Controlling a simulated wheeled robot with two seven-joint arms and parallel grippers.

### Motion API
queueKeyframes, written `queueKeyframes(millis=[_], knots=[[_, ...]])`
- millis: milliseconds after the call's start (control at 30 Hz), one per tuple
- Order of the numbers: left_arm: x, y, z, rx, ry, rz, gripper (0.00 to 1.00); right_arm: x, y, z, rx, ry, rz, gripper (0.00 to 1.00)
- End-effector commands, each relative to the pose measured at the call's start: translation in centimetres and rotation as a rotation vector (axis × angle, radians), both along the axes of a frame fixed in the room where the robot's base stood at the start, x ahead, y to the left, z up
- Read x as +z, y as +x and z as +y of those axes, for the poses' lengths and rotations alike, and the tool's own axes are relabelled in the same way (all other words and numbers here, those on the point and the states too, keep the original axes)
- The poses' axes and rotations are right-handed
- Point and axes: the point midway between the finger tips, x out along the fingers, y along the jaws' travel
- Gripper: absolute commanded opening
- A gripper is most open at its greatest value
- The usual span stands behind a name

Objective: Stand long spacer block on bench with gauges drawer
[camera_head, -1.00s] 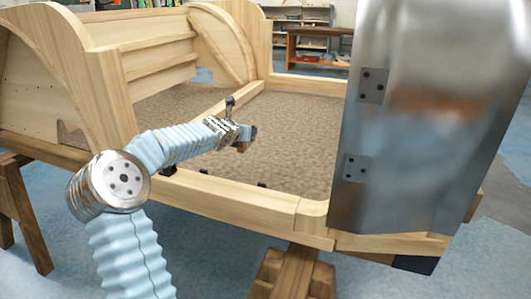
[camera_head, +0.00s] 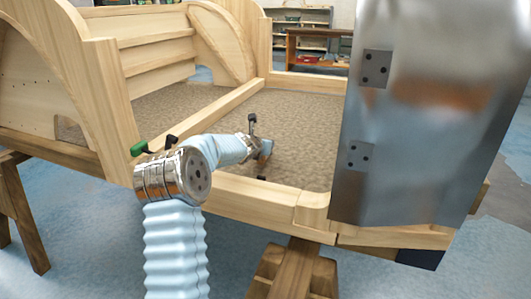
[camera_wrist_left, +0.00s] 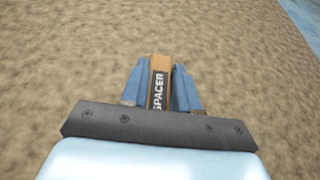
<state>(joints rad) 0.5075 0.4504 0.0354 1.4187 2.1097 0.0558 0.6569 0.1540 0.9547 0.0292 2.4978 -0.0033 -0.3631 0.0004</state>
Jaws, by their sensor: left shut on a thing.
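The long spacer block (camera_wrist_left: 159,68) is an orange-brown bar with a dark side lettered "SPACER" in the left wrist view. My left gripper (camera_wrist_left: 160,82) is shut on it, with a blue finger on each side. In the head view my left gripper (camera_head: 266,148) is over the brown textured floor inside the wooden frame; the block is mostly hidden there. A wooden bench (camera_head: 290,48) stands at the back, beyond the frame. I cannot tell whether it has a gauges drawer. My right gripper is not in view.
The wooden bodyframe (camera_head: 240,200) has a front rail below my left arm and tall curved sides at left. A large metal panel (camera_head: 425,130) blocks the right. A green-handled thing (camera_head: 139,148) sits by the left post. Shelves (camera_head: 303,17) stand behind.

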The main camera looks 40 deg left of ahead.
Motion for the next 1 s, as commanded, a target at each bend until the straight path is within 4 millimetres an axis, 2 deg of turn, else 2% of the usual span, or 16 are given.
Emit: queueKeyframes(millis=[33,267,300,467,767,867,1000], knots=[[-0.9,0.1,-0.1,-0.001,0.000,-0.002,0.00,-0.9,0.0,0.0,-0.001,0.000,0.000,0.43],[-0.9,0.0,0.0,0.000,0.000,-0.001,0.00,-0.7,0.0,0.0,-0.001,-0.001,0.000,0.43],[-0.9,0.0,0.0,0.000,0.000,-0.001,0.32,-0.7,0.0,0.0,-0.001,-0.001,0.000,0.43],[-0.9,0.0,0.0,0.000,0.000,-0.001,0.55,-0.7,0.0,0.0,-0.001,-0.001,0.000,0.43],[-0.9,-0.2,-0.1,0.000,0.000,-0.001,0.55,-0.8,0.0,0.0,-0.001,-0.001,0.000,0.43],[-0.5,-1.1,-0.3,0.000,0.002,-0.003,0.55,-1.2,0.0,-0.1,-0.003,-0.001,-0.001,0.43],[0.6,-3.6,-1.1,0.000,0.002,-0.004,0.55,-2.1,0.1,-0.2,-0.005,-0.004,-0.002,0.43]])
